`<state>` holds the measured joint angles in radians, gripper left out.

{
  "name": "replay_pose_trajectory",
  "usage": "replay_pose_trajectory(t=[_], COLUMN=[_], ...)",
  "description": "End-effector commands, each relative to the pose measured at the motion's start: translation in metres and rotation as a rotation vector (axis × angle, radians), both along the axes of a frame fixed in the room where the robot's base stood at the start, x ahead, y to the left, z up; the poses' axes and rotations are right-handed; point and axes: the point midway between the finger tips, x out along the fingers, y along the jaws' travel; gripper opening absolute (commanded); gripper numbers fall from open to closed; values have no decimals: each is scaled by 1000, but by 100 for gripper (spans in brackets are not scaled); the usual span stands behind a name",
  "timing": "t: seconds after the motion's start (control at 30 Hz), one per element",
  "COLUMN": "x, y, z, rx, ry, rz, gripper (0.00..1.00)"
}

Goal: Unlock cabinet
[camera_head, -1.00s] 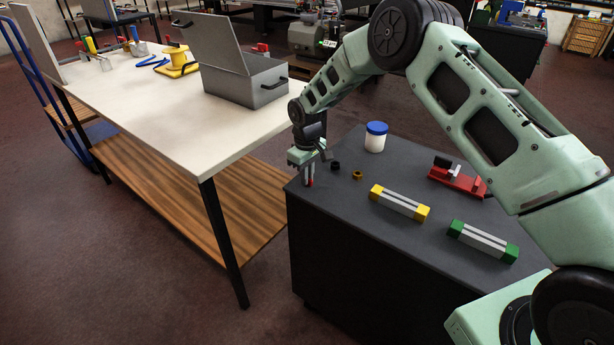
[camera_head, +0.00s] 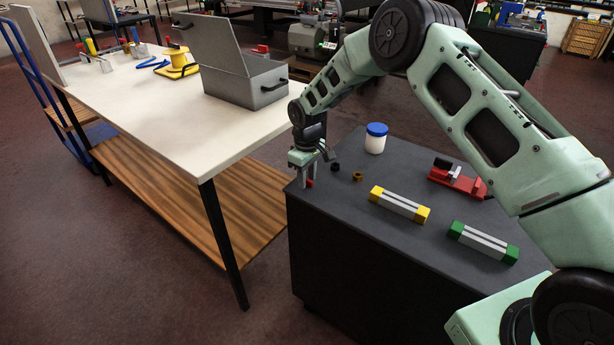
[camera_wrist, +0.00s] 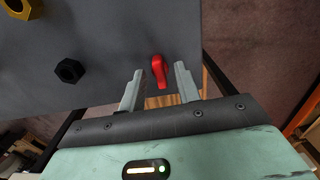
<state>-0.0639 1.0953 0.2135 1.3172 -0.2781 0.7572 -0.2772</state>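The dark cabinet (camera_head: 370,270) stands in front of me with its grey top facing up. A small red handle (camera_wrist: 159,70) sits at the near left corner of that top; it also shows in the head view (camera_head: 310,183). My gripper (camera_wrist: 159,82) is open above this corner, pointing down. One finger is on each side of the red handle, with a visible gap on both sides in the wrist view. Whether the handle is a key or a latch, I cannot tell.
On the cabinet top are a black nut (camera_head: 334,167), a brass nut (camera_head: 358,176), a white jar with blue lid (camera_head: 376,138), a yellow-ended block (camera_head: 400,205), a green-ended block (camera_head: 483,242) and a red vise-like tool (camera_head: 457,181). A white table (camera_head: 160,120) stands left.

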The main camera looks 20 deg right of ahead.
Motion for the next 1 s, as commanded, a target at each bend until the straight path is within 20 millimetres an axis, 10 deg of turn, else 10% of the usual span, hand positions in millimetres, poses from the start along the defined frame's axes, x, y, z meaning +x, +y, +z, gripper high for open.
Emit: replay_pose_trajectory(t=[0.33,1.0], x=[1,0], y=[0,0], z=[21,160], rx=[1,0], ry=[-3,-2], rz=[-1,0], gripper=[33,33])
